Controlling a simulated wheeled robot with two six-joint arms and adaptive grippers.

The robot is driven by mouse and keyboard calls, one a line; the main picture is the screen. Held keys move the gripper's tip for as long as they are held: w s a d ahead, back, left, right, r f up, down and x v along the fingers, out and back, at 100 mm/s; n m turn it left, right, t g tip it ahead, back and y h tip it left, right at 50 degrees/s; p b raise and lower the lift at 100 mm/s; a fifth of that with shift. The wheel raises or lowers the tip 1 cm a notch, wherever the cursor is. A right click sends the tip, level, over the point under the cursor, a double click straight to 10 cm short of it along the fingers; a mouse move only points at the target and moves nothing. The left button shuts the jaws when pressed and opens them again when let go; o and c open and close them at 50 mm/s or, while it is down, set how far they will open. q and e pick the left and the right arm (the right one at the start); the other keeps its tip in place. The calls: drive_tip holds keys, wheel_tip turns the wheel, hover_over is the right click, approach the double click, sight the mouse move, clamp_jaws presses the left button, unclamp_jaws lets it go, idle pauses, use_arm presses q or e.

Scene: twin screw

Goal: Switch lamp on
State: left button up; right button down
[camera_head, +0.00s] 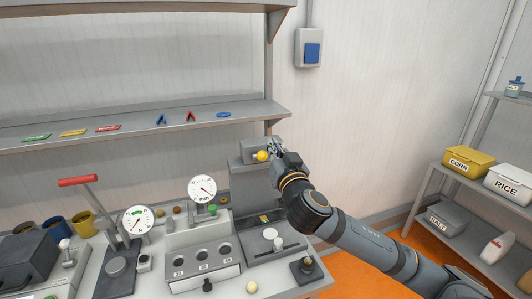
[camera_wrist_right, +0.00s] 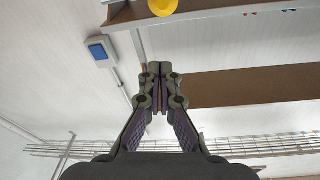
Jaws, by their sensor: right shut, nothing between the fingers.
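A grey wall box with a blue rocker switch (camera_head: 312,52) is on the white wall, right of the shelves. It also shows at the upper left of the right wrist view (camera_wrist_right: 101,51), apart from the fingers. A yellow round knob (camera_head: 262,156) sits at the front of a grey box (camera_head: 248,148) at the bench's back. My right gripper (camera_head: 275,145) is just right of this knob and below the wall switch. Its fingers are together and empty in the right wrist view (camera_wrist_right: 159,72). I cannot tell which thing is the lamp. My left gripper is out of view.
A shelf (camera_head: 150,121) with small coloured tools runs above the bench. Gauges (camera_head: 202,190), a red-handled lever (camera_head: 78,181) and knobs crowd the bench. A rack (camera_head: 440,177) with containers stands at the right. The wall around the switch is clear.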

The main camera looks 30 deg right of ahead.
sight(260, 156)
drive_tip(key=p+x, duration=0.3)
drive_tip(key=x, duration=0.2)
drive_tip(key=shift+w+r, duration=0.1)
drive_tip(key=shift+w, duration=0.25)
drive_tip(key=f, duration=0.2)
drive_tip(key=s+a+f, duration=0.1)
drive_tip(key=f, duration=0.1)
drive_tip(key=shift+w+f, duration=0.1)
